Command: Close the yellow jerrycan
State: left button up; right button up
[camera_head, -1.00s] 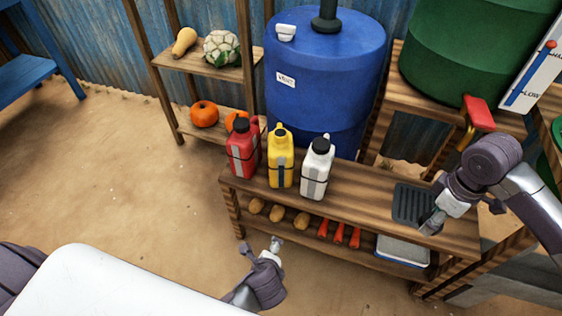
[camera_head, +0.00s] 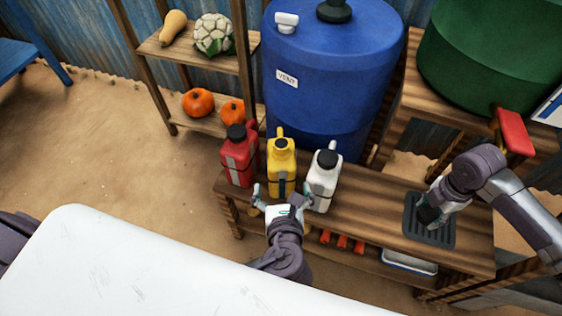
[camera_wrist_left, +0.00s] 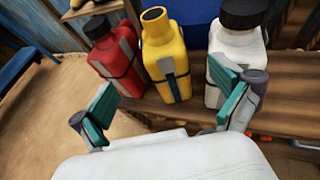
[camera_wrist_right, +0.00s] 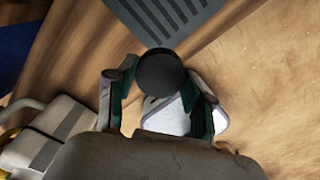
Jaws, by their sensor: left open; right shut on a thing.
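The yellow jerrycan (camera_head: 281,168) stands upright on the bench between a red and a white one. In the left wrist view its neck (camera_wrist_left: 154,14) is open, with no cap on it. My left gripper (camera_head: 283,197) is open and empty, just in front of the yellow jerrycan. Its fingers (camera_wrist_left: 165,88) are spread and appear apart from the jerrycan. My right gripper (camera_head: 429,207) is shut on a round black cap (camera_wrist_right: 159,72), above the dark ribbed mat (camera_head: 442,233) at the bench's right.
The capped red jerrycan (camera_head: 238,160) and white jerrycan (camera_head: 324,181) flank the yellow one closely. A blue barrel (camera_head: 330,90) stands behind. A red tap handle (camera_head: 514,132) juts out near my right arm. The bench top between the white jerrycan and the mat is clear.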

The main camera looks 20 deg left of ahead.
aim_at(282, 160)
jog(key=shift+s, duration=0.1)
pick_arm(q)
jog(key=b+x, duration=0.1)
jog(key=x, duration=0.5)
jog(key=shift+f+b, duration=0.1)
jog(key=shift+b, duration=0.3)
pick_arm(e)
jog(key=shift+f, duration=0.85)
pick_arm(q)
jog(key=shift+w+a, duration=0.15)
jog(key=shift+w, duration=0.2)
jog(key=b+x, duration=0.1)
jog(key=x, duration=0.3)
jog(key=shift+w+b, duration=0.3)
pick_arm(e)
jog(key=shift+f, duration=0.8)
pick_arm(q)
jog(key=shift+w, duration=0.4)
